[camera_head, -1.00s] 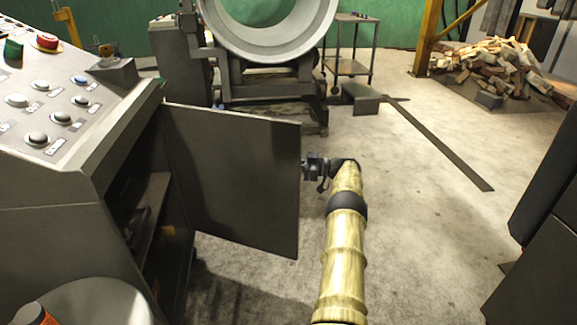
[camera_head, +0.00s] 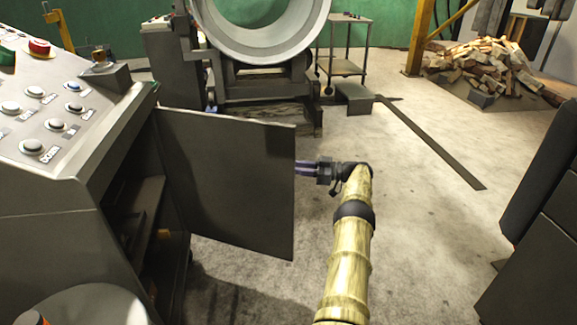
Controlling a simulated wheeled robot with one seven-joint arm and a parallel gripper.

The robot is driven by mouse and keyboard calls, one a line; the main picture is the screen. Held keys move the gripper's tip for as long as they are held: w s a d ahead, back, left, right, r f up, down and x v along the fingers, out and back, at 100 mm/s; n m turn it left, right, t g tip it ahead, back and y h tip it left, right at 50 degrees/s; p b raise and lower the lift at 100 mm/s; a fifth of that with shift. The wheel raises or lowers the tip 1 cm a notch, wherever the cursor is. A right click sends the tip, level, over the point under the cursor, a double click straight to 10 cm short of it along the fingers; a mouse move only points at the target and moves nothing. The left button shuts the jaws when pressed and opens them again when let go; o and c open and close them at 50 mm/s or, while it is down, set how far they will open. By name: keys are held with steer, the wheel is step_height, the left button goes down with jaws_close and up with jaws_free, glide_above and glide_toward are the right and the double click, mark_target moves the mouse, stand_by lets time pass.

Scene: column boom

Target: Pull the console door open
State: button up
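The console door (camera_head: 228,185) is a flat dark grey panel on the console (camera_head: 60,225). It stands swung well out from the console, and the dark inside with a shelf shows at its left. My gripper (camera_head: 302,168) is just right of the door's free edge. Its fingers point left, and their tips reach the edge or pass behind it. I cannot tell whether they touch the door or hold anything. No handle shows; the far face of the door is hidden.
The console's sloped top carries several buttons and a red knob (camera_head: 39,47). A large metal ring machine (camera_head: 270,45) and a cart (camera_head: 343,68) stand behind. A wood pile (camera_head: 490,68) lies back right. A dark cabinet (camera_head: 540,230) stands right. Floor between is clear.

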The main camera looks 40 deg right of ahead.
steer(key=shift+b+v, duration=1.75)
steer(key=shift+v, duration=1.05)
